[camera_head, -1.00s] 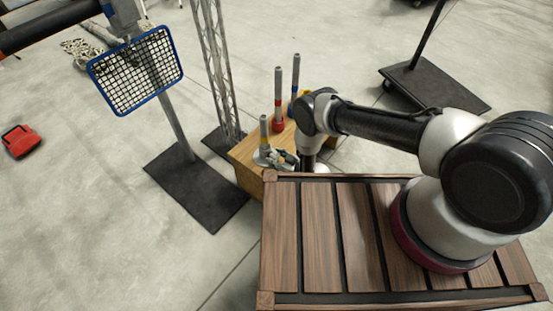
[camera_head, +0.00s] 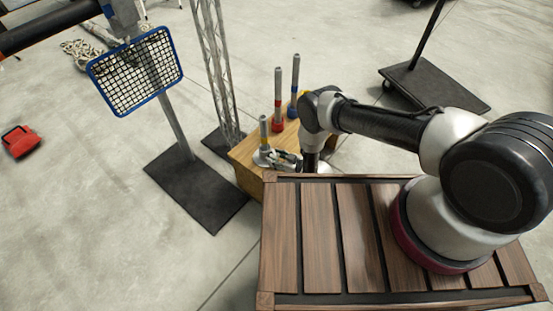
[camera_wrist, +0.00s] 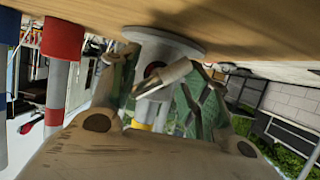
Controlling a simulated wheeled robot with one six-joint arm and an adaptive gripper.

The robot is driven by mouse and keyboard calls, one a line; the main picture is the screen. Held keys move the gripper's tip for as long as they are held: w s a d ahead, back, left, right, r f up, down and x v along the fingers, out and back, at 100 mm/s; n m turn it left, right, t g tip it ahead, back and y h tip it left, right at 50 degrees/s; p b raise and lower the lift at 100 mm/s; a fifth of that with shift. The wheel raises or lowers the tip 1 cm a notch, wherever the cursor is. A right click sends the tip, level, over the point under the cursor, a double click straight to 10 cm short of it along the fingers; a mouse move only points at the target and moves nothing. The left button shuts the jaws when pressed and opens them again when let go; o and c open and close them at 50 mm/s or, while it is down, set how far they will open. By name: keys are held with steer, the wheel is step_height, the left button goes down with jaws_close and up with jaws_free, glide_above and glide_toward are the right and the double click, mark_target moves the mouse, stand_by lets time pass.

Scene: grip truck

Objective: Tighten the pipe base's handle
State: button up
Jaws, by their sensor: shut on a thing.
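The grey pipe base (camera_head: 259,158) with a yellow-banded pipe (camera_head: 264,131) stands upright at the near left of a wooden box top. My gripper (camera_head: 284,160) reaches it from the right, low over the wood. The wrist view is upside down. There the base's round flange (camera_wrist: 178,40) meets the wood, and a short metal handle (camera_wrist: 165,78) sticks out of its collar. My gripper (camera_wrist: 163,88) is shut on the handle, with one finger on each side. The exact finger contact is blurred. Part of the yellow band shows below the handle in that view.
A red-banded pipe (camera_head: 278,100) and a blue-banded pipe (camera_head: 295,85) stand behind on the same wooden box (camera_head: 247,175). A lattice tower (camera_head: 215,75) rises close behind. A blue-framed mesh panel (camera_head: 136,70) stands at left.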

steer(key=shift+s+a+f, duration=0.1)
steer(key=shift+s+f, duration=0.05)
steer(key=shift+s, duration=0.2)
steer(key=c, duration=0.5)
jaws_close()
steer(key=shift+s+f, duration=0.15)
steer(key=o, duration=1)
jaws_free()
steer(key=o, duration=0.3)
steer(key=shift+w, duration=0.2)
steer(key=shift+r, duration=0.2)
steer(key=v, duration=1.2)
